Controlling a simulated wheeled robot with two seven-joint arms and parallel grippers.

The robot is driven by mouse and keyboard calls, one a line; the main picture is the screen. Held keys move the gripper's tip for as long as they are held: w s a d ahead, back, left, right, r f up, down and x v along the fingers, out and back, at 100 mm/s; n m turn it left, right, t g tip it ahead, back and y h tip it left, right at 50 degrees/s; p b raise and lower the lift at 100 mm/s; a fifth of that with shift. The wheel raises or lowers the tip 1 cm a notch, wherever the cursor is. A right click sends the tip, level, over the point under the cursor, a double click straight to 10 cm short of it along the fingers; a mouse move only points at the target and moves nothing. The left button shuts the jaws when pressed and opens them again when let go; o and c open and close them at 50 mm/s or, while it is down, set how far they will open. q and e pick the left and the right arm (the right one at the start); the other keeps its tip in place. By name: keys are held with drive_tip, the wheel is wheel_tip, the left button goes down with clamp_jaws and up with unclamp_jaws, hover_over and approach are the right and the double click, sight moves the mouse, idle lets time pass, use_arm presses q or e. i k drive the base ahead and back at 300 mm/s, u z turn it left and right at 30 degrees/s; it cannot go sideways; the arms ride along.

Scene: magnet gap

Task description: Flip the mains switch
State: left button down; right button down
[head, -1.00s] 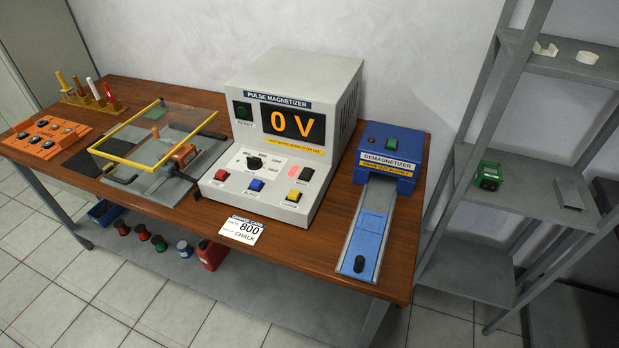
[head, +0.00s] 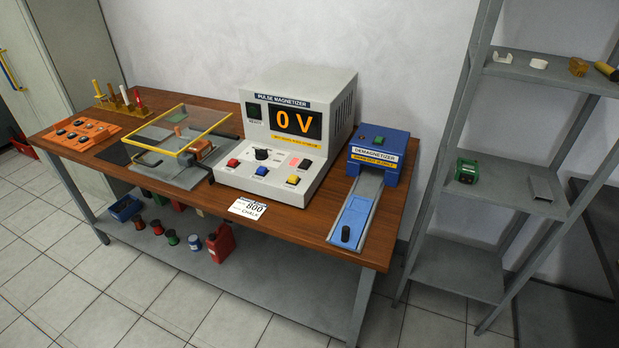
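The pulse magnetizer (head: 285,135) is a light grey console on the wooden bench, with an orange display reading 0 V. A black knob (head: 261,154) and red, blue and yellow buttons are on the same panel. A dark READY window (head: 254,111) is left of the display. Neither of my grippers is in view.
A blue demagnetizer (head: 377,153) with a sliding track stands right of the console. A yellow-framed clear guard (head: 180,130) over a fixture, and an orange tray (head: 82,133), are at left. A card (head: 247,208) reading 800 lies at the front edge. Grey shelving (head: 470,232) stands at right.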

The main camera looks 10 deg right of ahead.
sight(304, 164)
drive_tip(key=z, duration=0.25)
drive_tip(key=i, duration=1.2)
drive_tip(key=z, duration=0.15)
